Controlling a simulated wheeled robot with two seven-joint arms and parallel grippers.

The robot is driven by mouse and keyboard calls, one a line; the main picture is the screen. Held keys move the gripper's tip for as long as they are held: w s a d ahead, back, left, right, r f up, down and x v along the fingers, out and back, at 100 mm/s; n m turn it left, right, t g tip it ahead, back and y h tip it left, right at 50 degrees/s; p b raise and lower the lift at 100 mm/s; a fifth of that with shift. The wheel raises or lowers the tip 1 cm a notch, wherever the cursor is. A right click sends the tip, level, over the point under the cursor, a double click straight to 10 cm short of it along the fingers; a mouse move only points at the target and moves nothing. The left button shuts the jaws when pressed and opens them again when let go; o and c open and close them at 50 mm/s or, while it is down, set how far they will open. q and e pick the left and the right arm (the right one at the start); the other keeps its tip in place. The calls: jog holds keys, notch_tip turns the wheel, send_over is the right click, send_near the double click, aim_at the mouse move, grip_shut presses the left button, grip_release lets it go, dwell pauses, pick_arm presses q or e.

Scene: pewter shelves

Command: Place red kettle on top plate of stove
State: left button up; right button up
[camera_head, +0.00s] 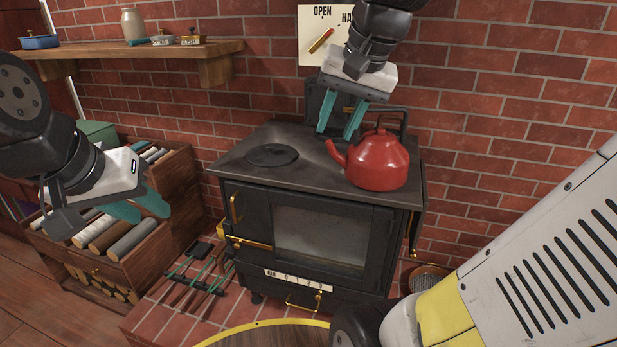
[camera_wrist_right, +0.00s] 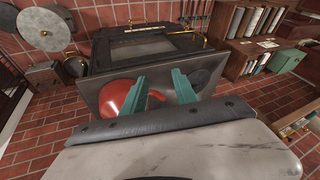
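The red kettle (camera_head: 378,162) stands upright on the right part of the black stove's top (camera_head: 318,150), its spout toward the left. What lies under the kettle is hidden. A round dark plate (camera_head: 272,155) on the left part of the stove top is bare. My right gripper (camera_head: 341,122) is open and empty above the back of the stove, just left of the kettle. In the right wrist view the kettle (camera_wrist_right: 118,97) is partly hidden behind one finger. My left gripper (camera_head: 138,207) looks open and empty, left of the stove, in front of the log rack.
A wooden shelf (camera_head: 130,52) with jars and tins is on the brick wall at upper left. Fire tools (camera_head: 200,272) lie on the hearth. A metal rail (camera_head: 385,110) rises behind the kettle. A round wooden top (camera_head: 265,338) is in front.

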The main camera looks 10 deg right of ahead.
jog(key=s+a+f+n+t, duration=0.1)
jog(key=s+a+f+n, duration=0.3)
jog(key=s+f, duration=0.3)
jog(key=shift+a+f+n+y, duration=0.3)
jog(key=shift+f+n, duration=0.1)
jog(key=shift+f, duration=0.15)
jog(key=shift+s, duration=0.1)
dwell(0.4)
